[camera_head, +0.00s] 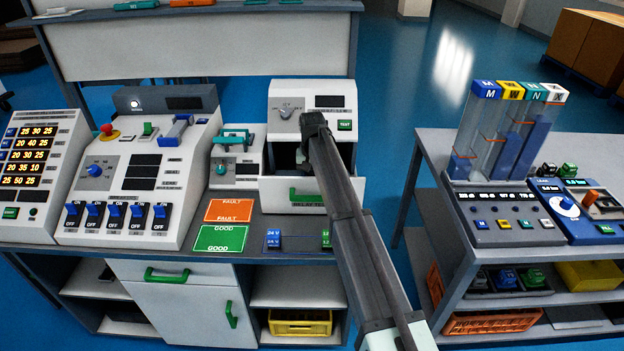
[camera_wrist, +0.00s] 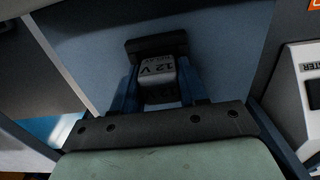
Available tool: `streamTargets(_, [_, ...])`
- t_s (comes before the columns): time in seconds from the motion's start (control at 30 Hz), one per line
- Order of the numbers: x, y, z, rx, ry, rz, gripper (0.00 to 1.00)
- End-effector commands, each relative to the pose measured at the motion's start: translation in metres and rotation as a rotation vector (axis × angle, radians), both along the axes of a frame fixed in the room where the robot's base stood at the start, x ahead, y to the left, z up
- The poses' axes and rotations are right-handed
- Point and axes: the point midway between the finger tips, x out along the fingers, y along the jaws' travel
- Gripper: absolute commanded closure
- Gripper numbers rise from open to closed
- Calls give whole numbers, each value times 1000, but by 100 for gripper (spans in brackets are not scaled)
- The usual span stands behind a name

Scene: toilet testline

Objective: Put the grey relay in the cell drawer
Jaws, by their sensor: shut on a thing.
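The grey relay (camera_wrist: 160,75), marked 12 V, is between the blue fingers of my gripper (camera_wrist: 158,88) in the wrist view. The gripper is shut on it. In the head view the fingers and the relay are hidden behind my arm, whose end is over the white test cell (camera_head: 287,112). The cell drawer (camera_head: 278,194), white with a green handle, stands out below the cell, with a dark opening above its front. My arm covers the drawer's right part, and I cannot see its inside clearly.
Orange FAULT (camera_head: 229,210) and green GOOD (camera_head: 221,238) mats lie left of the drawer on the bench. A teal-handled device (camera_head: 235,150) is left of the cell. A second bench (camera_head: 440,150) stands at right.

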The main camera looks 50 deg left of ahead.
Motion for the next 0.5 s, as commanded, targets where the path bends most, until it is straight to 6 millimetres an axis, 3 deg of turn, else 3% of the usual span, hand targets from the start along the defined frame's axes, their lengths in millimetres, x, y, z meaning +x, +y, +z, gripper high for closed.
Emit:
streamTargets(0.03, [0,0,-1,0,0,0,89])
streamTargets(0.07, [0,0,-1,0,0,0,56])
streamTargets(0.1, [0,0,-1,0,0,0,52])
streamTargets(0.3, [0,0,-1,0,0,0,33])
streamTargets(0.5, [0,0,-1,0,0,0,32])
